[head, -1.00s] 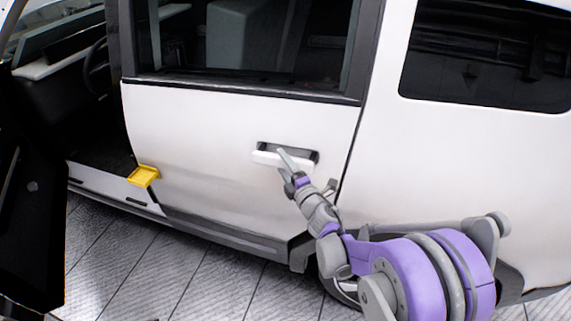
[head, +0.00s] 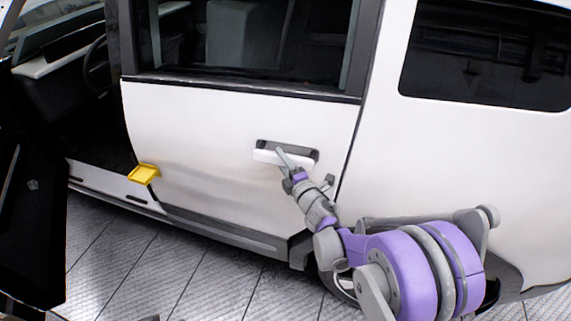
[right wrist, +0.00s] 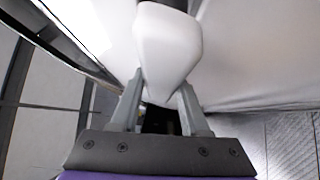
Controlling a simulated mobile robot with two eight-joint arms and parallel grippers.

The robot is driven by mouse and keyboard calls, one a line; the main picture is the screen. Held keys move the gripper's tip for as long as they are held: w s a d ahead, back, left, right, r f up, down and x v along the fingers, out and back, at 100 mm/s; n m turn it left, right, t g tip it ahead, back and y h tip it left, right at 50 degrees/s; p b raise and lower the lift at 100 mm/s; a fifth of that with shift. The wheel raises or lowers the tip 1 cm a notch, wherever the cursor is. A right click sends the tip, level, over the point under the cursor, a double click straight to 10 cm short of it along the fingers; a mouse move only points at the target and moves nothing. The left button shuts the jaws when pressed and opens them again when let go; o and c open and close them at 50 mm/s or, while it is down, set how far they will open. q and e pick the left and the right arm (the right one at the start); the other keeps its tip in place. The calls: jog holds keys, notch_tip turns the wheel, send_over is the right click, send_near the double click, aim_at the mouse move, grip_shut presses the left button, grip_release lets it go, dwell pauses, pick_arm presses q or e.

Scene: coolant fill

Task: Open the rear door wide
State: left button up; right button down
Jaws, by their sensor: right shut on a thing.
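The white rear door (head: 220,135) fills the middle of the head view, below a dark window. Its white handle (head: 268,157) sits in front of a dark recess on the right part of the door. My right gripper (head: 284,160) is at the handle, shut on it. In the right wrist view the handle (right wrist: 167,45) lies between the two grey fingers (right wrist: 160,100). The rear door looks slightly out from the body along its lower edge; how far is hard to tell. My left gripper is not in view.
The front doorway (head: 95,130) at the left stands open, with a dark front door panel (head: 35,190) at the far left. A yellow block (head: 143,174) sits at the sill by the rear door's front edge. The tiled floor (head: 130,260) is clear.

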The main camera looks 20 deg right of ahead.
jog(key=shift+s+a, duration=0.45)
jog(key=shift+s, duration=0.2)
dwell(0.8)
jog(key=shift+a, duration=0.1)
jog(key=shift+s+a+r+p, duration=0.1)
jog(key=shift+s+a+p, duration=0.3)
jog(key=shift+s, duration=0.1)
jog(key=shift+s+a+h+p, duration=0.3)
jog(key=shift+s, duration=0.05)
jog(key=shift+s+a+m+p, duration=0.2)
jog(key=shift+s+m+p, duration=0.1)
jog(key=shift+p, duration=0.1)
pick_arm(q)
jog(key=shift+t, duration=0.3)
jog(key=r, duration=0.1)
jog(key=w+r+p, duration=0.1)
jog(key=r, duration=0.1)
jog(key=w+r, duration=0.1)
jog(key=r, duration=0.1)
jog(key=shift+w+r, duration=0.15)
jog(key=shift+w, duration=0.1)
pick_arm(e)
jog(key=shift+s+a+h, duration=0.3)
jog(key=shift+s+a, duration=0.05)
jog(key=shift+s, duration=0.1)
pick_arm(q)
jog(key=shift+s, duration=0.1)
